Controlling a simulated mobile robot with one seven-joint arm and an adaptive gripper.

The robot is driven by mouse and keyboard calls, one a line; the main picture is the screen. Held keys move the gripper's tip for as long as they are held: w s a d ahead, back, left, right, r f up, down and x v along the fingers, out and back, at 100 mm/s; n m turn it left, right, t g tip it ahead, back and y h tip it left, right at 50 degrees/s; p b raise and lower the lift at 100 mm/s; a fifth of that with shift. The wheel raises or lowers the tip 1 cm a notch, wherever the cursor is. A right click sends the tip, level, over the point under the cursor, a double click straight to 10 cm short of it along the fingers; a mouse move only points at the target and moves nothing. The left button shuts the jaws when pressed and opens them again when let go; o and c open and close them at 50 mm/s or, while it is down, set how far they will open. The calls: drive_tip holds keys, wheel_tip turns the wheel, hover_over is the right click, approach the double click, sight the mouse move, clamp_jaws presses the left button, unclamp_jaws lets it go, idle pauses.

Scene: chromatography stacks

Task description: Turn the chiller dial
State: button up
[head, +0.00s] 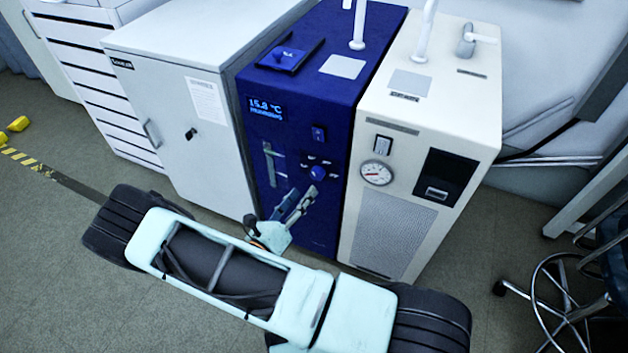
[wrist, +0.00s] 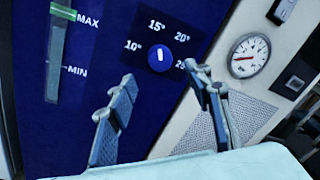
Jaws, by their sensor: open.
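The chiller is a dark blue cabinet (head: 285,120) between a grey cabinet and a cream unit. Its dial (head: 317,173) is a small round blue knob on the front; in the wrist view the dial (wrist: 160,57) has a white mark pointing roughly up. Labels 10°, 15°, 20° and a partly hidden 25 surround it. My gripper (head: 302,202) is in front of the panel, just below the dial in the picture. In the wrist view my gripper (wrist: 162,78) is open and empty, its fingertips to the lower left and lower right of the dial, not visibly touching it.
A lit display (head: 265,107) reads about 15.8 °C. A level gauge (wrist: 58,50) marked MAX and MIN is left of the dial. The cream unit (head: 410,130) with a pressure gauge (head: 376,173) stands close on the right. A wheeled stool (head: 570,300) is at far right.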

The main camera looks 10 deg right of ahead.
sight(315, 177)
drive_tip(key=x, duration=0.7)
drive_tip(key=shift+b, duration=0.35)
drive_tip(key=shift+a, duration=0.1)
drive_tip(key=shift+s, duration=0.1)
drive_tip(key=c, duration=1.1)
drive_tip(key=shift+c, duration=0.2)
drive_tip(key=shift+m, duration=0.4)
drive_tip(key=m+p, duration=0.2)
drive_tip(key=m, duration=0.3)
drive_tip(key=shift+r+y, duration=0.15)
drive_tip(key=shift+y, duration=0.15)
drive_tip(key=m+p, duration=0.2)
drive_tip(key=m, duration=0.3)
drive_tip(key=shift+y, duration=0.4)
drive_tip(key=shift+m, duration=0.3)
